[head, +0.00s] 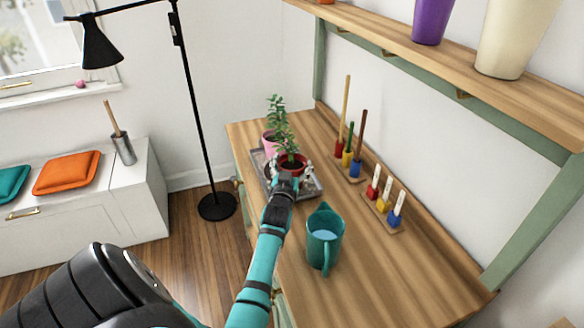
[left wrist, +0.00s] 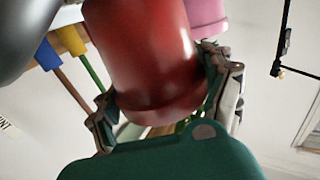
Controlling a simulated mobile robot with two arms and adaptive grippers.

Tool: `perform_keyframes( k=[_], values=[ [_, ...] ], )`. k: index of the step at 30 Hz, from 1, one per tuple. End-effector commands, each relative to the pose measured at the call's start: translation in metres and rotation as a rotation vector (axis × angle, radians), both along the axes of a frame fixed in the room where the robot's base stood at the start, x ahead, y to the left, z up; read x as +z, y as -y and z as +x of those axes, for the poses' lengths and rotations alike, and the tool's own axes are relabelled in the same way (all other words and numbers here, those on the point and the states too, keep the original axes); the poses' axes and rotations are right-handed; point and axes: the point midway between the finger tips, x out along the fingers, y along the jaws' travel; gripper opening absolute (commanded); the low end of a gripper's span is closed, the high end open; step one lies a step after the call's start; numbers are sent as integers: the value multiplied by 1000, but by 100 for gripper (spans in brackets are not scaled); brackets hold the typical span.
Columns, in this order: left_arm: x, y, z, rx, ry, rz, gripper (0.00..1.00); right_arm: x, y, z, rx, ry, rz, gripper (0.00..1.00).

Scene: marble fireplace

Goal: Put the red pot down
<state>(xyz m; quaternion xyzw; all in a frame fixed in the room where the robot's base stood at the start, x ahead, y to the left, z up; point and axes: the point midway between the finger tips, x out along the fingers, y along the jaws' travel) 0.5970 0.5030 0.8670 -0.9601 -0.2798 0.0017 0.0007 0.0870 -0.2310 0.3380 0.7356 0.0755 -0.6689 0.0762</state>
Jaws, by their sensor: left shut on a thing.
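The red pot (head: 291,161) holds a green leafy plant and is over the grey tray (head: 311,188) on the wooden bench. I cannot tell whether its base touches the tray. My left gripper (head: 289,177) is shut on the red pot from the near side. In the left wrist view the red pot (left wrist: 145,55) fills the middle, with the fingers of my left gripper (left wrist: 165,100) on both sides of it. The pink pot (head: 268,137) with another plant stands just behind it at the tray's far end. My right gripper is not in view.
A teal watering jug (head: 325,240) stands nearer on the bench, right of my left forearm. Wooden stands with coloured tools (head: 350,160) and short labelled markers (head: 384,203) line the wall side. A black floor lamp (head: 195,100) stands left of the bench. The bench's near right is clear.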

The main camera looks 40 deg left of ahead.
Motion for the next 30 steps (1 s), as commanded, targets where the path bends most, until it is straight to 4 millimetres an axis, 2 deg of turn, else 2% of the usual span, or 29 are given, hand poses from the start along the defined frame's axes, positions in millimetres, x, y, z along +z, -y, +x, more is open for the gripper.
perform_keyframes(
  k=[3, 14, 15, 18, 19, 30],
  values=[
    [-8, -1, 0, 1, 5, 3, 33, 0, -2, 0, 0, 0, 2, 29],
    [-13, 0, 0, 0, 6, 3, 33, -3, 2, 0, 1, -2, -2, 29],
    [-14, 0, 0, 0, 3, 1, 83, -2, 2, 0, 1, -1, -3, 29],
    [-14, 0, 0, 0, 2, 0, 97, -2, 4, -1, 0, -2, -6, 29],
    [-14, 0, 0, 0, 2, 0, 100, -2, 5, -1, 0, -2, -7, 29],
    [-8, 0, 0, 0, 3, 2, 100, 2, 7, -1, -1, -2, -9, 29]
  ],
)
